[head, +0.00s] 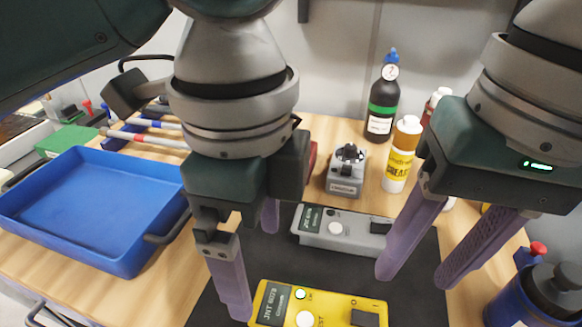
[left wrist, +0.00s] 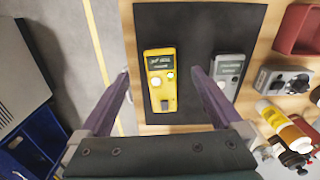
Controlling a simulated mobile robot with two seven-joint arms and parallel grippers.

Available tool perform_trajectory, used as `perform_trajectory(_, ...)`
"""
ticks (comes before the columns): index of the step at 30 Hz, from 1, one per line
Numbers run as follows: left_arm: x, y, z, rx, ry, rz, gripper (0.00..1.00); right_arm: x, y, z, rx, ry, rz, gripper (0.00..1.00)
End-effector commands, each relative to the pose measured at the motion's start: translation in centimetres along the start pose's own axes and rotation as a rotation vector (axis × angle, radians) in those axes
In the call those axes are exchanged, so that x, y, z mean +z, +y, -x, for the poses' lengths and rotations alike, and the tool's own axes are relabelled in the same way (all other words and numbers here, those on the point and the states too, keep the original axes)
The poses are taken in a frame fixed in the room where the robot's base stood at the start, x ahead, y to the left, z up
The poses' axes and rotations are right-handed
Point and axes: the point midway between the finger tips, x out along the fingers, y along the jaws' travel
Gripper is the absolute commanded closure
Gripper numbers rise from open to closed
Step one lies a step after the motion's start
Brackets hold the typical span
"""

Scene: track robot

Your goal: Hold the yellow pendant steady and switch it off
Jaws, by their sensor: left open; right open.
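The yellow pendant (head: 338,302) lies on a black mat, cut off by the bottom edge of the head view. It has a dark label, a small green lamp (head: 300,294) that looks lit, a white round button (head: 304,319) and a black switch (head: 365,318). The whole yellow pendant (left wrist: 161,96) shows in the left wrist view, between the fingers in the picture but apart from them. My left gripper (head: 254,272) is open and empty, above the mat to the pendant's upper left. My right gripper (head: 418,276) is open and empty, above the mat's right side.
A similar grey pendant (head: 345,232) lies behind the yellow one on the mat (head: 412,298). A grey switch box (head: 345,178), dark bottle (head: 381,112) and yellow-white bottle (head: 401,155) stand behind. A blue tray (head: 95,200) is left; a blue container (head: 520,300) is right.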

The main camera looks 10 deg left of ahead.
Motion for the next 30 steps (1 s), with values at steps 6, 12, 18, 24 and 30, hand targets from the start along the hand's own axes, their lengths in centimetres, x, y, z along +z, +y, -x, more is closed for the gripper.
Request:
perform_trajectory(6,0.1,0.1,-3.5,0.004,-0.003,0.003,0.00,0.0,0.0,0.0,0.000,0.000,0.000,0.50)
perform_trajectory(12,0.0,0.1,-7.0,0.002,-0.002,0.002,0.00,0.0,0.0,0.0,0.000,0.000,0.000,0.50)
perform_trajectory(18,0.0,0.0,-9.0,0.000,0.000,0.002,0.00,0.0,0.0,0.0,0.000,0.000,0.000,0.50)
perform_trajectory(24,0.0,0.0,-9.4,-0.002,0.001,0.001,0.00,0.0,0.0,0.0,0.000,0.000,0.000,0.50)
perform_trajectory(30,0.0,0.0,-9.4,-0.002,0.001,0.001,0.08,0.0,0.0,0.0,0.000,0.000,0.000,0.50)
